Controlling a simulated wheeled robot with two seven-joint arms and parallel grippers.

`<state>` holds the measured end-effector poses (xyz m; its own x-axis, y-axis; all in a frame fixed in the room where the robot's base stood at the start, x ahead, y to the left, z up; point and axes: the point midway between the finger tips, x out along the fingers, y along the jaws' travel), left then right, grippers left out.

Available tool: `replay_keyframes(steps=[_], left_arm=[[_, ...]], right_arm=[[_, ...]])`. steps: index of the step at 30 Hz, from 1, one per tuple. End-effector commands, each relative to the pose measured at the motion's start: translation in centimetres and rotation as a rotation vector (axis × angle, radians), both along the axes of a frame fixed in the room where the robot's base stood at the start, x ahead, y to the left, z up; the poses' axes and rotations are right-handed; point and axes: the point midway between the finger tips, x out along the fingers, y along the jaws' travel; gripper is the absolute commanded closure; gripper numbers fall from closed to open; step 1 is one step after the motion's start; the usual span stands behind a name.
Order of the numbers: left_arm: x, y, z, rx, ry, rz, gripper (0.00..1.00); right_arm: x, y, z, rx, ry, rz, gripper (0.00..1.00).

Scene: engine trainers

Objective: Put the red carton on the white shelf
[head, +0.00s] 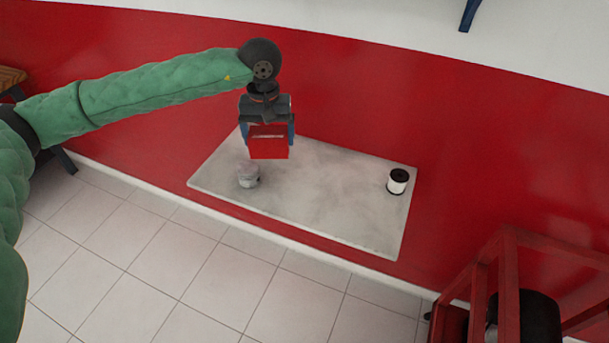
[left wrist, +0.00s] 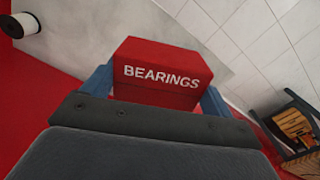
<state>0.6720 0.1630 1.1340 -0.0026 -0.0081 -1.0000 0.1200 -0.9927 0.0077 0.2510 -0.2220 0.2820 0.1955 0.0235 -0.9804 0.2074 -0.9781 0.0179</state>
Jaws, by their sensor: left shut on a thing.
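The red carton (head: 268,148) is between the fingers of my left gripper (head: 267,135), which is shut on it. In the left wrist view the red carton (left wrist: 158,75) shows the word BEARINGS, with a blue finger on each side. The white shelf (head: 320,190) is a pale, marked slab along the red wall. In the head view the carton overlaps the shelf's back left part. I cannot tell whether it touches the shelf. My right gripper is in neither view.
A grey metal part (head: 248,176) stands on the shelf's left part, close to the carton in the picture. A black-and-white spool (head: 397,181) stands at the right end. The shelf's middle is clear. A red frame (head: 510,270) with a dark round thing is at lower right.

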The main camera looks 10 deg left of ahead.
Motion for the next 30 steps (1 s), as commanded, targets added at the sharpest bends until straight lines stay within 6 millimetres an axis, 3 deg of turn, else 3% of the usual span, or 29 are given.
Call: replay_keyframes(steps=[12,30], left_arm=[[1.0,3.7,-6.7,0.007,-0.003,-0.114,0.47],[1.2,4.1,-7.5,0.007,-0.006,-0.128,0.47]], right_arm=[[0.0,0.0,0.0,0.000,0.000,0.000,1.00],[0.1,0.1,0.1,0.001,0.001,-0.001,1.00]])
